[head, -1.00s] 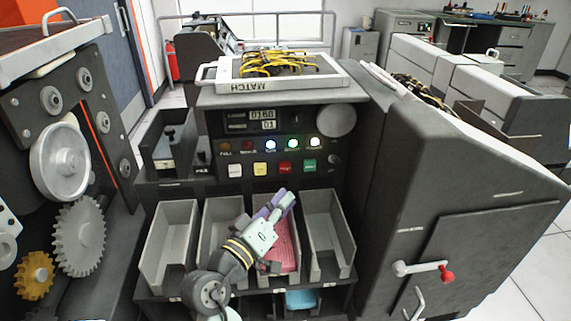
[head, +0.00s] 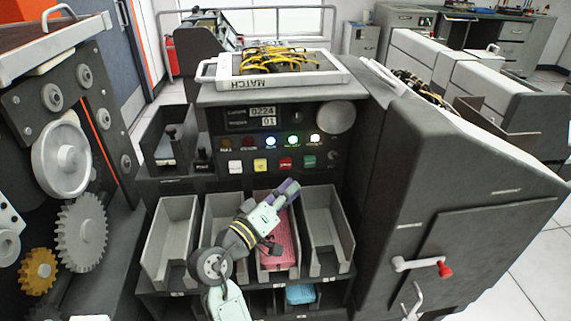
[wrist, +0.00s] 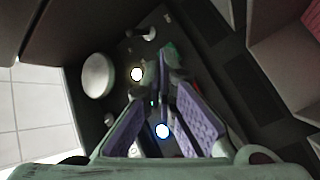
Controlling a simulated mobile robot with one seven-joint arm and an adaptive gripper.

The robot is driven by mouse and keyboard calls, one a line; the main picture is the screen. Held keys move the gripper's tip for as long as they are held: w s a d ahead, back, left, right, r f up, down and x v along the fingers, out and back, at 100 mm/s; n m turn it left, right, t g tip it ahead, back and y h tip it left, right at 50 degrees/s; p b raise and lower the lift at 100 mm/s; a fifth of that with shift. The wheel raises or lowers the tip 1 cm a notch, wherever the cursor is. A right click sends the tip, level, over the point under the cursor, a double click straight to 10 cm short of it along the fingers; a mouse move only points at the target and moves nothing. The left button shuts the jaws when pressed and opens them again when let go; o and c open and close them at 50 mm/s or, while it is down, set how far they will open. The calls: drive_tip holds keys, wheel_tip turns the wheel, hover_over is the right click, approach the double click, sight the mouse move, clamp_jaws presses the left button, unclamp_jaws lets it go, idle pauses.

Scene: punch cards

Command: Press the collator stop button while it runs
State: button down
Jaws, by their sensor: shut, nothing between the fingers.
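The collator's control panel (head: 272,145) stands ahead with a row of buttons: white, yellow, a red button (head: 285,163) and a green button (head: 310,162). The labels are too small to read surely. The counter (head: 263,112) reads about 0224. Blue, green and white lamps above the buttons are lit. My gripper (head: 291,187) is shut and empty, its purple-padded fingertips just below the red button in the head view; contact cannot be told.
Grey card bins sit below the panel, one holding pink cards (head: 279,246); my arm crosses above them. A tray marked MATCH (head: 335,77) with yellow cables lies on top.

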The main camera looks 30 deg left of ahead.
sight(301, 162)
drive_tip(key=shift+w+a, duration=0.55)
drive_tip(key=shift+w, duration=0.3)
drive_tip(key=shift+w+a, duration=0.55)
drive_tip(key=shift+w, duration=0.25)
drive_tip(key=shift+w+a, duration=0.1)
drive_tip(key=shift+w+a+b, duration=0.15)
drive_tip(key=shift+w+b, duration=0.15)
drive_tip(key=shift+w+a, duration=0.35)
drive_tip(key=shift+w, duration=0.1)
idle(1.1)
drive_tip(key=shift+s+d, duration=0.6)
drive_tip(key=shift+s, duration=0.25)
drive_tip(key=shift+s+d, duration=0.7)
drive_tip(key=shift+s, duration=0.35)
drive_tip(key=shift+s+d, duration=0.7)
drive_tip(key=shift+s, duration=0.3)
